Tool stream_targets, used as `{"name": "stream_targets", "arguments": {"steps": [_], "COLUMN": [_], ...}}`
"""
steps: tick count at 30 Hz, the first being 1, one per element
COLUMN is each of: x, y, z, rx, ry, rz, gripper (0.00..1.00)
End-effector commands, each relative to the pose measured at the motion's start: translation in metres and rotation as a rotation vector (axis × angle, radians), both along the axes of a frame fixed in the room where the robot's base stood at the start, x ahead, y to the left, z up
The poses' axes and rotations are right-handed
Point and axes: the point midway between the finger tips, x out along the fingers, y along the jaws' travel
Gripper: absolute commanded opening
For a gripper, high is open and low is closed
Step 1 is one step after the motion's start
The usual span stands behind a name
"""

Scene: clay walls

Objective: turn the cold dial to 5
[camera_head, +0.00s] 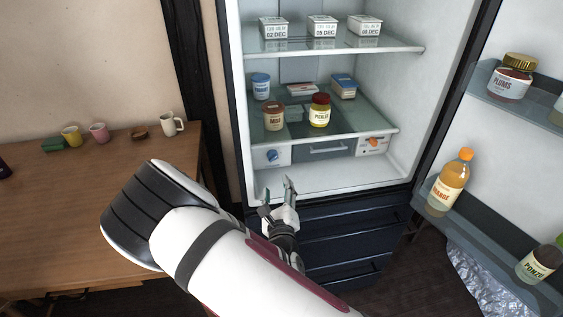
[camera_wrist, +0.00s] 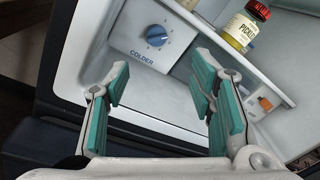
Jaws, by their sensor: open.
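The cold dial (camera_head: 272,155) is a round blue knob on a white panel at the lower left inside the open fridge. In the wrist view the dial (camera_wrist: 156,36) sits near the top, ringed by small marks, with "COLDER" printed below it. The digits and the pointer's setting are too small to read. My gripper (camera_head: 277,190) is in front of the fridge's lower opening, below the dial and apart from it. In the wrist view my gripper (camera_wrist: 165,100) has its teal-padded fingers spread with nothing between them.
An orange control (camera_head: 374,142) sits on a panel at the right. A drawer (camera_head: 325,149) lies between the panels. A yellow pickle jar (camera_head: 320,110) and other goods stand on the shelf above. The open door with bottles (camera_head: 447,185) is at the right, a wooden table (camera_head: 70,200) at the left.

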Motion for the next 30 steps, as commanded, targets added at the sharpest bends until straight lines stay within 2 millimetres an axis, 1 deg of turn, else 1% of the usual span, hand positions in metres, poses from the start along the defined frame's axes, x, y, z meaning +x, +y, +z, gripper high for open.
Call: {"name": "stream_targets", "arguments": {"steps": [2, 5, 8, 18, 21, 25, 30], "x": [0.001, 0.009, 0.024, 0.089, 0.106, 0.122, 0.133], "y": [0.004, 0.006, 0.007, 0.019, 0.023, 0.025, 0.027], "z": [-0.004, -0.005, -0.004, -0.004, -0.004, -0.004, -0.004], "rx": [-0.010, -0.010, -0.008, -0.007, -0.007, -0.009, -0.009], "ry": [0.003, 0.004, 0.001, 0.001, 0.002, 0.002, 0.004], "rz": [0.016, 0.017, 0.015, 0.013, 0.014, 0.013, 0.013], "gripper": [0.50, 0.50, 0.50, 0.50, 0.50, 0.50, 0.50]}}
